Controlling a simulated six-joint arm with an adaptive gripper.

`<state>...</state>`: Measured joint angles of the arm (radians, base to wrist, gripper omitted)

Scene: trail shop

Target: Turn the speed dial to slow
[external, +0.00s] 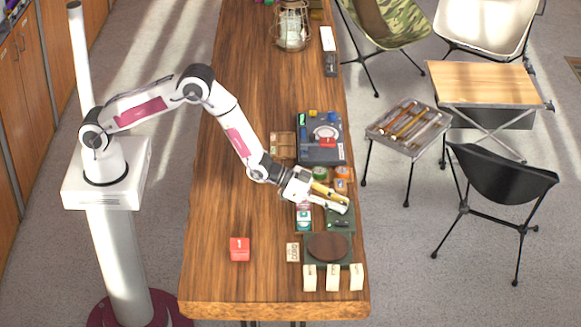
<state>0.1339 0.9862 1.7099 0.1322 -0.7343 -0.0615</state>
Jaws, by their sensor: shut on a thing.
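My gripper (340,203) is over the right side of the wooden table, low above a small dark green unit (340,224). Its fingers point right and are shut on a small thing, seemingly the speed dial. The fingers hide the dial, so its pointer and any slow mark cannot be read. The green unit shows just in front of the fingertips, with small dark parts on its face.
A dark blue-grey panel (308,154) with coloured parts lies behind the gripper. A brown disc (327,246) on a dark green base and several cream blocks (332,278) stand in front. A red block (240,249) sits front left. The table's left half (220,190) is mostly clear.

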